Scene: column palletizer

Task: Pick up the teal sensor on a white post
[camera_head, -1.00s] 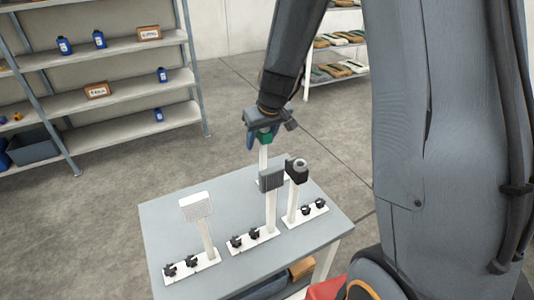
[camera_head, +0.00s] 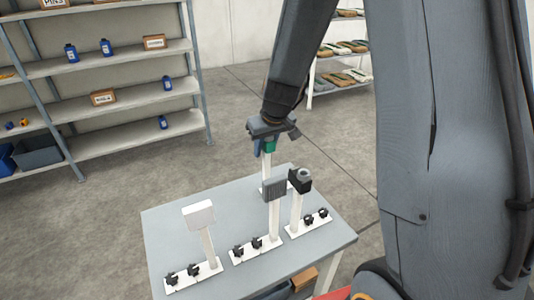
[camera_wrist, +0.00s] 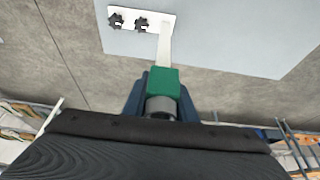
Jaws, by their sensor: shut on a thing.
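The teal sensor (camera_wrist: 162,84) is a green-teal block with a grey round part, on a white post (camera_wrist: 165,45). The post rises from a white base plate (camera_wrist: 150,18) with two black knobs. In the head view the teal sensor (camera_head: 269,146) shows just below my gripper (camera_head: 268,143), behind the grey sensor. My gripper (camera_wrist: 161,98) has a blue finger on each side of the teal block and is shut on it. In the head view the post's foot and base are mostly hidden behind the grey sensor.
A grey table (camera_head: 170,222) bears other posts: a white sensor (camera_head: 199,213), a grey box sensor (camera_head: 274,189) and a black sensor (camera_head: 300,180). The last two stand close in front of my gripper. Shelves (camera_head: 120,72) stand at the back left.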

